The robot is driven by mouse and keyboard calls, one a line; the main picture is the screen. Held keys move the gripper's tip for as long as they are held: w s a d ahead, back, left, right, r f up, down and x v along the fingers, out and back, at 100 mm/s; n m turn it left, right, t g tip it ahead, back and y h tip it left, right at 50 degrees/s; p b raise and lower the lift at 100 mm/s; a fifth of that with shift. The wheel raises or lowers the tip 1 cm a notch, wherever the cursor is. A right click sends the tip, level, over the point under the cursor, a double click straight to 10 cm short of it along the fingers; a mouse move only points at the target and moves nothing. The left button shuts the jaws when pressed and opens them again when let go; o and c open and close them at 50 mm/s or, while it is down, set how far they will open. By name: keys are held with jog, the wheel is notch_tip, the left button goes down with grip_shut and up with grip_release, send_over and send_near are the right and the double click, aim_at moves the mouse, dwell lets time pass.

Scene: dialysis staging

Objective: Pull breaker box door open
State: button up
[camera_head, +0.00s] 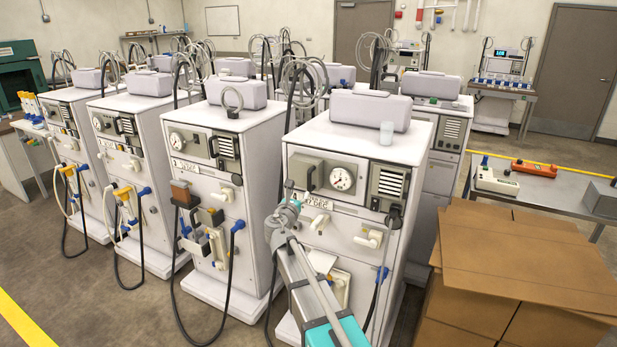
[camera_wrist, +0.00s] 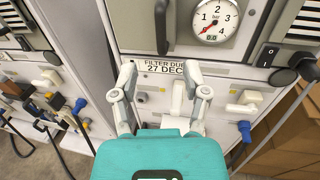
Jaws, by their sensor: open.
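A grey panel with a dark upright handle (camera_wrist: 166,28), likely the breaker box door, is left of the pressure gauge on the nearest white machine. In the head view the panel (camera_head: 304,172) looks shut, flush with the machine front. My gripper (camera_wrist: 160,74) is open, its two fingers spread, with nothing between them. In the wrist view its fingertips lie just below the handle, around the "FILTER DUE 27 DEC" label (camera_wrist: 172,69). In the head view my gripper (camera_head: 288,212) is in front of the machine's left side. I cannot tell whether it touches the machine.
The gauge (camera_head: 341,178) and a vented switch panel (camera_head: 389,186) are right of the handle. Another white machine (camera_head: 205,205) stands close on the left, with hanging hoses. Cardboard boxes (camera_head: 520,255) stand at the right. Open floor (camera_head: 130,310) is at front left.

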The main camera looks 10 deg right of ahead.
aim_at(309, 177)
jog(key=x, duration=1.3)
jog(key=shift+w+d, duration=0.2)
jog(key=shift+w, duration=0.15)
grip_shut()
